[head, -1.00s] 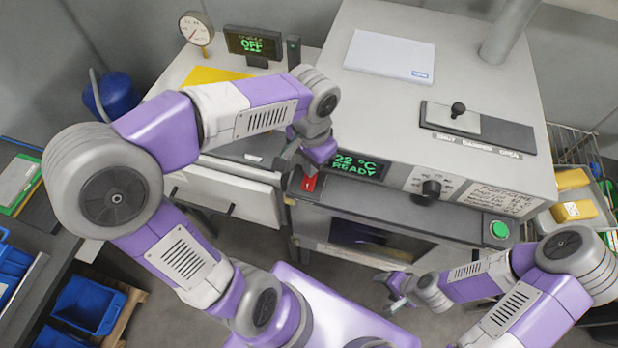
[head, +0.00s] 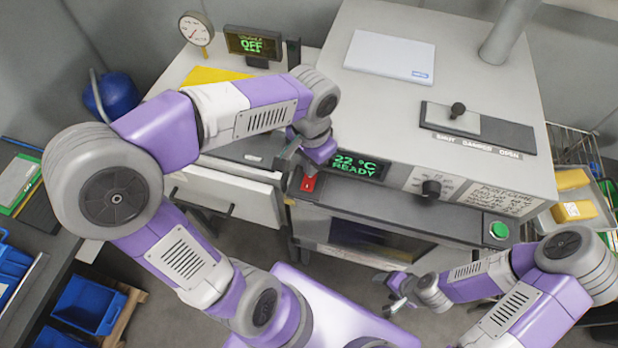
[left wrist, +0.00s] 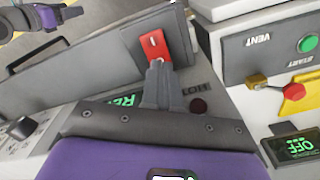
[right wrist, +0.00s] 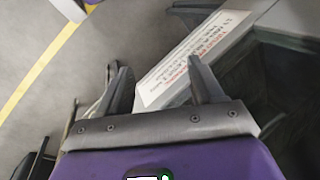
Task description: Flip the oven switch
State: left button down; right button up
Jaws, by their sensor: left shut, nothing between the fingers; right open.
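The oven (head: 400,110) is the large grey box with a dark ledge along its front. A small red switch (head: 308,183) sits at the left end of that ledge, and the red switch also shows in the left wrist view (left wrist: 155,47). My left gripper (head: 290,165) is shut, its fingers (left wrist: 160,75) right at the switch's edge; I cannot tell if they touch it. The oven's display (head: 357,166) reads 22 °C READY. My right gripper (head: 392,295) is open and empty, low in front of the oven; its spread fingers show in the right wrist view (right wrist: 162,90).
A green button (head: 499,230) is at the ledge's right end, and a black knob (head: 431,188) is on the panel. A separate display (head: 253,44) reads OFF on the bench at left. Blue bins (head: 88,305) stand at lower left.

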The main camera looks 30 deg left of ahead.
pick_arm(q)
jog(key=shift+f+b, duration=0.65)
jog(key=shift+f, duration=0.2)
dwell(0.6)
jog(key=shift+r, duration=0.15)
notch_tip(320, 180, up, 7)
jog(key=p, duration=0.6)
dwell(0.5)
